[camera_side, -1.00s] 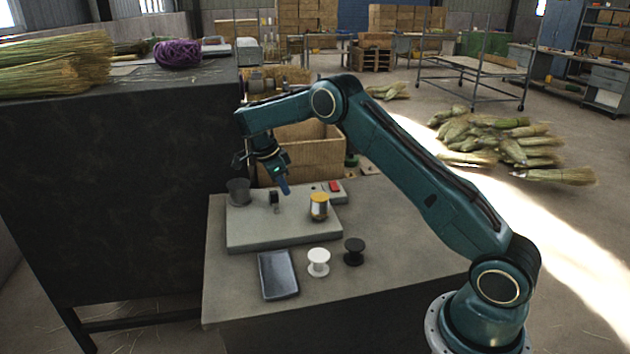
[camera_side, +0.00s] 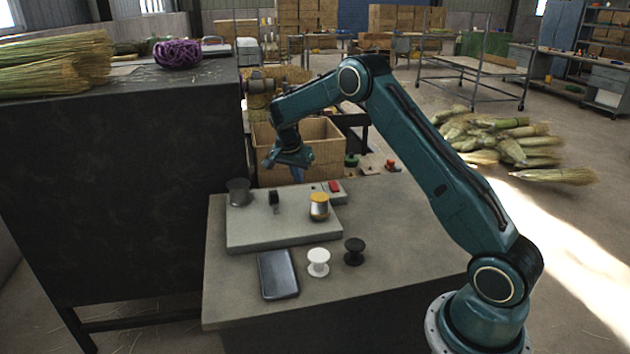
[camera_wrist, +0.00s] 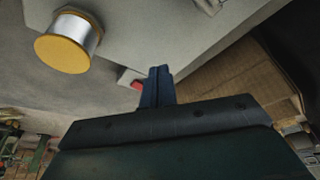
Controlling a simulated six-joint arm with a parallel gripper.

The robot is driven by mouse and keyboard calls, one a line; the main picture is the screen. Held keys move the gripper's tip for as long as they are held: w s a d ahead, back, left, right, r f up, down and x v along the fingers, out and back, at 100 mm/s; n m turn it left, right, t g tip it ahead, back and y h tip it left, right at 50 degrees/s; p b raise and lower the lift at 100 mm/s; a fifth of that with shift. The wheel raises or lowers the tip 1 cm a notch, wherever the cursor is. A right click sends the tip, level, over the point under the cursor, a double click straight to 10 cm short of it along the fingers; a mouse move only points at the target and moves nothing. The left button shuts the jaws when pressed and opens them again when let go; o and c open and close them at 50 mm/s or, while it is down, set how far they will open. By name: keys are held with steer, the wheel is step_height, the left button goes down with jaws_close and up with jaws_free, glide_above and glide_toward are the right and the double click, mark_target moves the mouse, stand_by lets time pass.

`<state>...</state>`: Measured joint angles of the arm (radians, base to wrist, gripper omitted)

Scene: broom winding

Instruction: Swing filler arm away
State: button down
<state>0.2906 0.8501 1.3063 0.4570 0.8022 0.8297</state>
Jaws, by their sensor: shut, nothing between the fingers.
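My gripper (camera_side: 299,172) hangs in the air in front of the cardboard box and above the back of the grey block (camera_side: 270,235). Its blue fingers (camera_wrist: 157,84) are together and empty in the wrist view. A dark cup (camera_side: 238,192), a small black post (camera_side: 274,199) and a yellow-topped metal spool (camera_side: 319,207) stand on the block. The spool also shows in the wrist view (camera_wrist: 69,43), apart from the fingers. A red button (camera_side: 334,186) sits on a small box at the block's back right. I cannot clearly pick out a filler arm.
A white spool (camera_side: 318,262), a black spool (camera_side: 354,251) and a dark tray (camera_side: 278,275) are at the table's front. A cardboard box (camera_side: 320,150) stands behind the block. A tall dark bench (camera_side: 120,180) is on the left.

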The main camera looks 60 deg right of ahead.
steer(key=d+v, duration=0.1)
steer(key=v, duration=0.8)
steer(key=s+a+r+n+t+y, duration=0.1)
steer(key=s+a+r+n+t, duration=0.2)
steer(key=s+a+r+n, duration=0.6)
steer(key=shift+s+a+r, duration=2.55)
steer(key=shift+s+r, duration=0.7)
steer(key=shift+s, duration=0.45)
steer(key=s+a+f+n+t+y, duration=0.1)
steer(key=s+a+n, duration=0.3)
steer(key=s, duration=0.5)
steer(key=s+a+f+n+t+y, duration=0.1)
steer(key=s+a+f+n, duration=0.2)
steer(key=s, duration=0.7)
steer(key=shift+s+a+n+y, duration=0.3)
steer(key=shift+a+n+y, duration=0.15)
steer(key=shift+a, duration=0.75)
